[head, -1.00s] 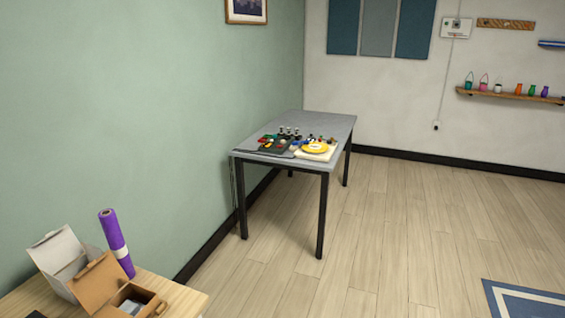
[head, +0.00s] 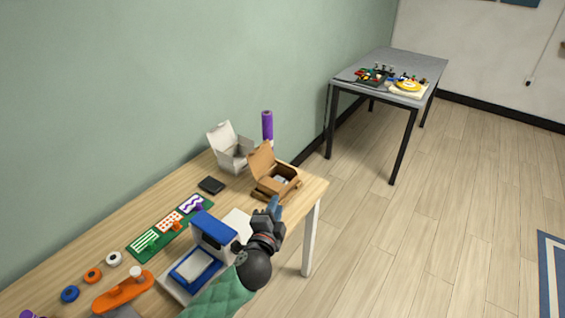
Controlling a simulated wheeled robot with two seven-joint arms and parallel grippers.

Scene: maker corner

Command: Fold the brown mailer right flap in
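The brown mailer (head: 278,187) is an open cardboard box near the right end of the wooden table, with its tall lid (head: 261,158) raised at the left. Something greyish lies inside it. A small flap shows at its right side, too small to tell how far it is folded. My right gripper is not in view.
A white open box (head: 233,151) and a purple roll (head: 267,127) stand behind the mailer. A blue and white machine (head: 207,240) is left of my arm. A black square (head: 211,185) and a green board with cards (head: 170,228) lie further left.

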